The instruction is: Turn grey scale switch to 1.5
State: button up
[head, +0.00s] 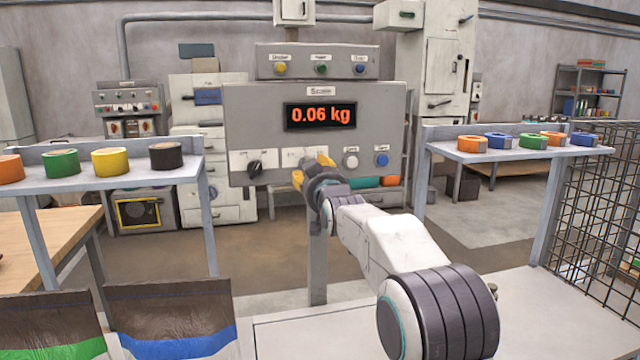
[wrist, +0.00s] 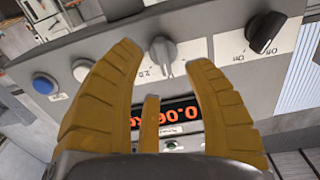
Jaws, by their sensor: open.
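The grey scale switch (wrist: 162,52) is on the scale panel (head: 240,125), on a white label plate marked 2.0 beside it in the wrist view. Its bar runs roughly up and down in that tilted, upside-down view. In the head view my gripper hides it. My gripper (wrist: 165,58) is open, its yellow fingers spread either side of the switch, with nothing held. Whether the fingertips touch it I cannot tell. My gripper (head: 313,172) is at the panel's lower middle in the head view. The display (head: 320,115) reads 0.06 kg.
A black Off/On switch (head: 254,168) is left of my gripper in the head view. A white button (head: 350,160) and blue button (head: 381,160) are to its right. Shelves with tape rolls (head: 110,160) stand either side. Bags (head: 170,315) are at front left.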

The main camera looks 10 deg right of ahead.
jog(key=s, duration=0.6)
jog(key=shift+s, duration=0.35)
jog(key=s+f+g, duration=0.5)
jog(key=f, duration=0.7)
jog(key=s+f+g, duration=0.5)
jog(key=s+f, duration=0.1)
jog(key=f, duration=0.5)
jog(key=s+f+g, duration=0.4)
jog(key=s+f, duration=0.1)
jog(key=s, duration=0.4)
jog(key=s+f+g, duration=0.2)
jog(key=s+g, duration=0.1)
jog(key=s, duration=1.9)
notch_tip(320, 180, up, 17)
jog(key=t+p, duration=0.2)
jog(key=p, duration=1.1)
jog(key=shift+s+a, duration=0.25)
